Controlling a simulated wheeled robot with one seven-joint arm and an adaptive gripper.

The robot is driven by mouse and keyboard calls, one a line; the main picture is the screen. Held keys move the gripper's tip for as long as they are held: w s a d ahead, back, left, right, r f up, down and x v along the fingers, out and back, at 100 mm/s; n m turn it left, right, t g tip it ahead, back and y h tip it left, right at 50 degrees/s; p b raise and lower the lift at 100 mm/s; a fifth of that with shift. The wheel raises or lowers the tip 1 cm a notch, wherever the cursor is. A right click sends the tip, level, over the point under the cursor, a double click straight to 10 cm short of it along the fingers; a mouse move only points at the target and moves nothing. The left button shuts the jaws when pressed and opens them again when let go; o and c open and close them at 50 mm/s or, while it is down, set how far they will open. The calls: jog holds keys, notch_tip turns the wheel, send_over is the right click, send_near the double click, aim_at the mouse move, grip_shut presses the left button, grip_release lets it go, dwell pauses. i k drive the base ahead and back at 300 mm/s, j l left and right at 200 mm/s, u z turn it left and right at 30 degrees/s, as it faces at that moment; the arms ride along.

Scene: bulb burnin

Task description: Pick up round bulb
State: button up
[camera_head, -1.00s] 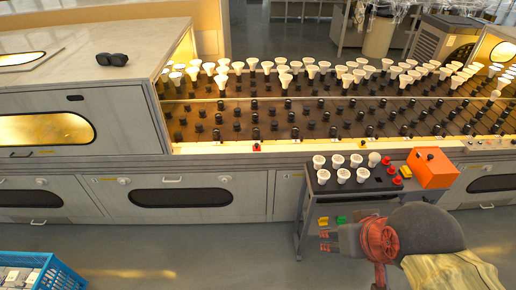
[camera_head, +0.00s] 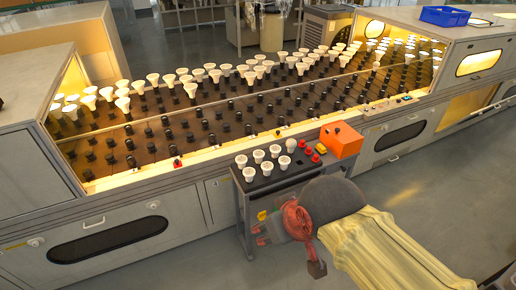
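Small cart (camera_head: 285,178) stands against the long machine, with several white bulbs on its dark top. One of them, at the right end of the back row, has a rounder head and looks like the round bulb (camera_head: 291,145). The others, such as the flared bulb (camera_head: 241,160), have wide flat faces. My arm, with a grey rounded part, a red part and a yellow sleeve, reaches in from the lower right, in front of the cart. My gripper (camera_head: 268,233) seems to be at its left end, low beside the cart and apart from the bulbs; its fingers are unclear.
An orange box (camera_head: 341,140), red caps (camera_head: 315,158) and a yellow block (camera_head: 321,149) share the cart top. Behind it, the burn-in rack (camera_head: 220,125) holds many flared bulbs and empty dark sockets. A blue crate (camera_head: 445,16) sits on the machine, right. Floor at right is clear.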

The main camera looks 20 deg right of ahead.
aim_at(291, 144)
jog(key=i+l+u, duration=0.1)
jog(key=l, duration=0.2)
jog(key=i+l, duration=0.25)
jog(key=i+l+u, duration=0.15)
jog(key=l, duration=0.25)
jog(key=i+l, duration=0.1)
jog(key=l, duration=0.25)
jog(key=i+l+u, duration=0.15)
jog(key=l, duration=0.2)
jog(key=i+l, duration=0.15)
jog(key=l, duration=0.2)
jog(key=i+l+u, duration=0.15)
jog(key=l, duration=0.2)
